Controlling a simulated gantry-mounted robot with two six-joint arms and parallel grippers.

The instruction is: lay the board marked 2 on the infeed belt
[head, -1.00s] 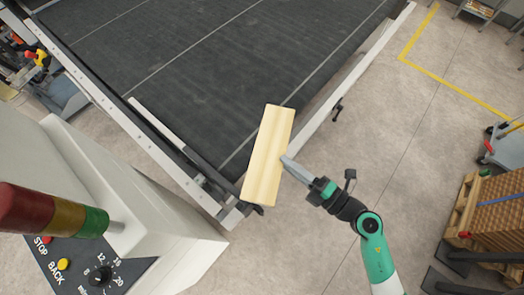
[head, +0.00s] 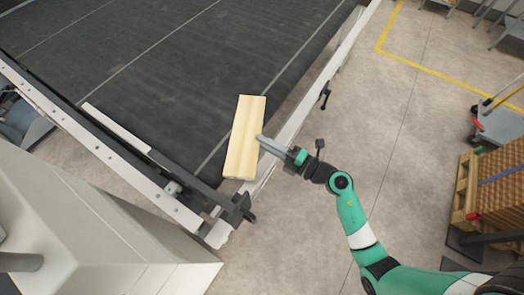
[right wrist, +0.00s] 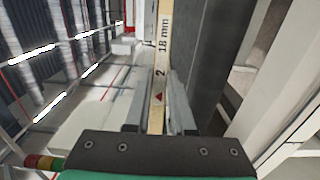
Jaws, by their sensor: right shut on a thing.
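The board marked 2 (head: 245,138) is a pale wooden plank. In the head view it shows over the near right corner of the dark infeed belt (head: 170,70), close to the side rail. I cannot tell for sure whether it touches the belt. My right gripper (head: 262,140) is shut on the board at its right long edge. In the right wrist view the board's edge (right wrist: 160,85) sits between the two fingers, with "2", "18 mm" and a red triangle printed on it. My left gripper is not in view.
A white side rail (head: 300,110) runs along the belt's right side, with a black lever (head: 324,95) on it. A pale machine cabinet (head: 80,230) stands at the lower left. A pallet with a brown stack (head: 495,180) stands at the right. The belt beyond the board is clear.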

